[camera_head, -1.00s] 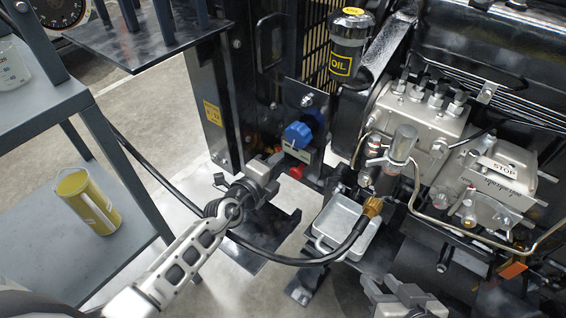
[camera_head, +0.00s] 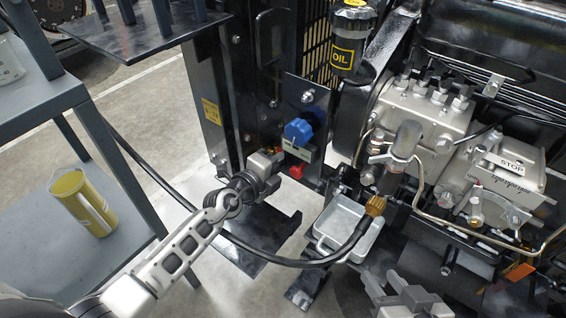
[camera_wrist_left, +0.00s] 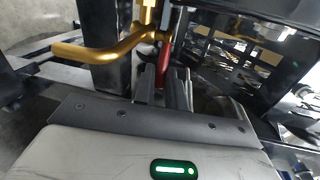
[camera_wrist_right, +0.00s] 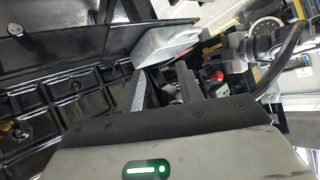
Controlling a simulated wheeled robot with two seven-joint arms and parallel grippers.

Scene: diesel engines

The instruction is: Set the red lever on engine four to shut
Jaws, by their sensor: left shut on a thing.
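The red lever (camera_head: 296,171) is on the engine's dark frame, low beneath a blue knob (camera_head: 298,132). My left gripper (camera_head: 272,160) reaches in from the left beside it. In the left wrist view, the red lever (camera_wrist_left: 164,62) runs between the fingertips of my left gripper (camera_wrist_left: 163,88), which is shut on it. The fingers hide part of the lever. My right gripper (camera_head: 388,283) is low at the bottom of the head view, away from the lever. In the right wrist view, the fingers of the right gripper (camera_wrist_right: 160,84) stand apart with nothing between them.
A metal tray (camera_head: 346,222) and a black hose (camera_head: 290,262) with a brass fitting lie right of my left arm. An oil canister (camera_head: 349,45) stands above. A shelf (camera_head: 150,225) with a yellow can (camera_head: 84,203) is at left.

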